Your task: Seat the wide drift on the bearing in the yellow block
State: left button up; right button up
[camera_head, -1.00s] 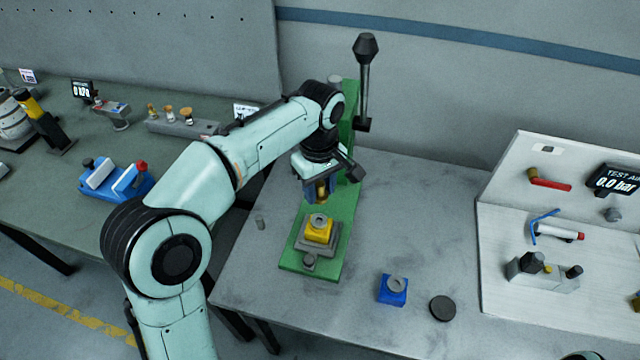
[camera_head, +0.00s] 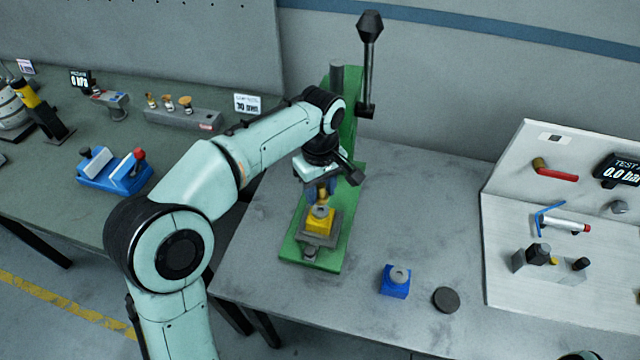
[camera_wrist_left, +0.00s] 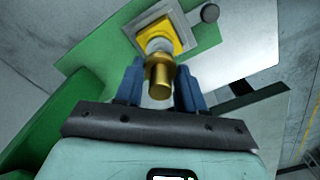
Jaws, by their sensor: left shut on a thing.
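My left gripper (camera_head: 322,192) is shut on a brass drift (camera_wrist_left: 159,76) and holds it over the yellow block (camera_head: 320,225). The drift (camera_head: 323,196) is upright, with its lower end at or just above the grey bearing (camera_head: 320,211) on top of the block. I cannot tell whether they touch. In the left wrist view the blue fingers (camera_wrist_left: 159,88) flank the drift, which hides part of the bearing and the yellow block (camera_wrist_left: 172,22).
The yellow block sits on the green press base (camera_head: 328,258), whose dark lever (camera_head: 367,70) rises behind my arm. A blue block (camera_head: 395,284) and a dark disc (camera_head: 446,299) lie to the right. A rack (camera_head: 183,121) with brass-coloured pieces stands on the left bench.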

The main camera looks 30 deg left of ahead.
aim_at(320, 200)
pick_arm(q)
jog(key=shift+f+b, duration=0.3)
jog(key=shift+f, duration=0.5)
jog(key=shift+p, duration=0.5)
dwell(1.1)
jog(key=shift+f+b, duration=0.8)
jog(key=shift+f, duration=0.5)
jog(key=o, duration=1.2)
jog(key=shift+c, duration=0.2)
jog(key=shift+r, duration=0.1)
notch_tip(320, 200, up, 13)
jog(key=p, duration=0.3)
jog(key=shift+r, duration=0.15)
